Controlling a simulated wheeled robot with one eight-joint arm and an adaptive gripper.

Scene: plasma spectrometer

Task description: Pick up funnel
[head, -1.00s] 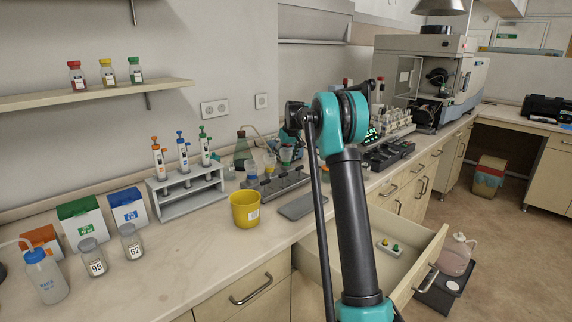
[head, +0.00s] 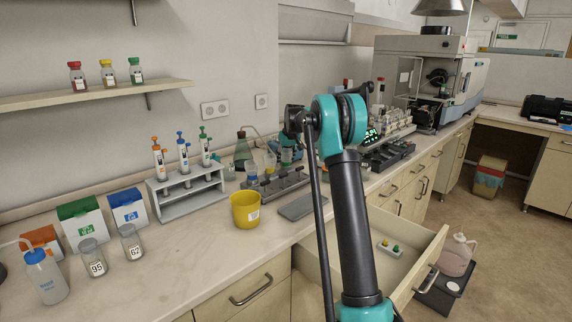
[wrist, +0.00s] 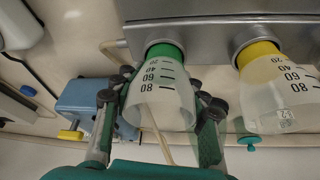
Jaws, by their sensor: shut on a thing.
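A translucent graduated funnel with a green collar (wrist: 162,104) sits on the grey metal manifold (wrist: 215,24) in the wrist view. My gripper (wrist: 160,83) has one finger on each side of this funnel and is shut on it. A similar funnel with a yellow collar (wrist: 272,95) stands beside it on the manifold, to the right. In the head view my gripper (head: 289,143) is low over the back of the bench, at the manifold (head: 274,188). My arm and gripper partly hide the green-collared funnel there.
A yellow bucket (head: 245,210) and a grey flat pad (head: 302,207) lie in front of the manifold. A flask with green liquid (head: 242,150) stands behind it. A pipette rack (head: 187,194) is to the left. A drawer (head: 400,262) is open below.

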